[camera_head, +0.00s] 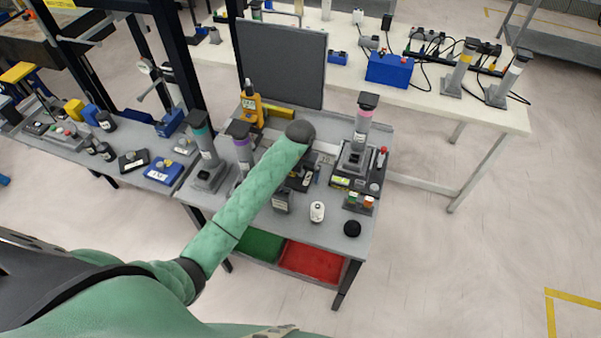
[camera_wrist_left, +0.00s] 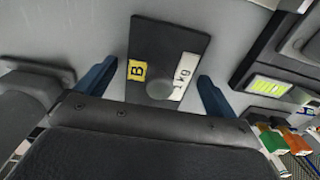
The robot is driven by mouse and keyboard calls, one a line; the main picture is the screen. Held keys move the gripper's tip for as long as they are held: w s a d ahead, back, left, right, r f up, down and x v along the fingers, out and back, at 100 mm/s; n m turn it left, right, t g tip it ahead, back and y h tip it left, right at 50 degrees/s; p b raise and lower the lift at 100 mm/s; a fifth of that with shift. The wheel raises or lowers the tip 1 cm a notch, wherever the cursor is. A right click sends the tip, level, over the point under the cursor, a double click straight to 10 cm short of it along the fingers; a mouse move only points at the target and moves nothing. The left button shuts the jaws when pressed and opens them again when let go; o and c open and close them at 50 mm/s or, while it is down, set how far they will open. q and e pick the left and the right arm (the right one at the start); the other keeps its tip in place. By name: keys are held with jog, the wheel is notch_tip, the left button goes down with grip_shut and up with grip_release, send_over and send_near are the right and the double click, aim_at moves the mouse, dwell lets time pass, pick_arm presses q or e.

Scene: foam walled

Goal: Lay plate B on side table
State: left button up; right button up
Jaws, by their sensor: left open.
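Plate B (camera_wrist_left: 150,40) is a dark flat plate with a yellow "B" label, a white "1 kg" label and a round grey spot. In the left wrist view it lies on a grey surface, between and beyond the two blue fingers. My left gripper (camera_wrist_left: 157,74) is open, with space between each finger and the plate. In the head view my left arm (camera_head: 250,205) reaches over the middle grey table (camera_head: 335,232), and the arm hides the fingers. I cannot tell for certain which table is the side table. My right gripper is out of view.
Columns with pink (camera_head: 361,128) and teal (camera_head: 202,150) bands stand beside my arm. A black disc (camera_head: 352,228) and a white object (camera_head: 317,211) lie near the front edge. A lower bench (camera_head: 58,148) at left is crowded. A white table (camera_head: 500,118) stands behind.

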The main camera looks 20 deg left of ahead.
pick_arm(q)
jog(key=shift+r, duration=0.15)
jog(key=shift+r+b, duration=0.4)
notch_tip(320, 180, up, 5)
jog(key=b, duration=0.2)
jog(key=shift+w+b, duration=0.1)
jog(key=shift+b, duration=0.25)
notch_tip(320, 180, up, 4)
jog(key=shift+a+r, duration=0.1)
jog(key=shift+r, duration=0.95)
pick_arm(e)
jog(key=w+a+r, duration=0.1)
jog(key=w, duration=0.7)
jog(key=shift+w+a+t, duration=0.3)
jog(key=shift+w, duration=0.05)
